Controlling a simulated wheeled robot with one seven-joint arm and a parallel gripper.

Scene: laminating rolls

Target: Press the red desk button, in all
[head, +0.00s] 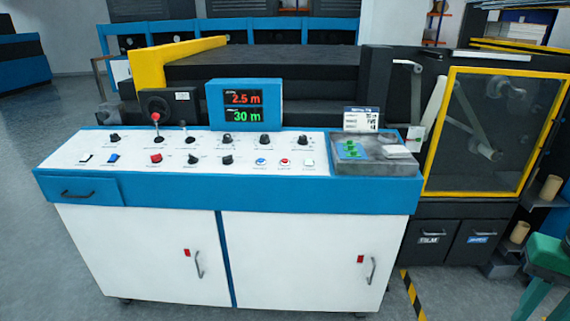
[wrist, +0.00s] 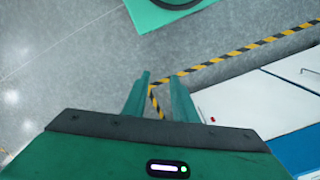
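The red desk button (head: 285,162) is a small round red cap in a pale ring, in the front row of the white control desk (head: 220,146). A blue button (head: 261,162) is to its left and a pale button (head: 308,163) to its right. The button is not in the wrist view.
A display (head: 244,105) reads 2.5 m and 30 m behind the controls. A grey tray (head: 401,168) is at the desk's right end. A yellow-framed machine door (head: 495,130) stands to the right. Striped tape (wrist: 235,52) marks the floor. Floor before the desk's left side is clear.

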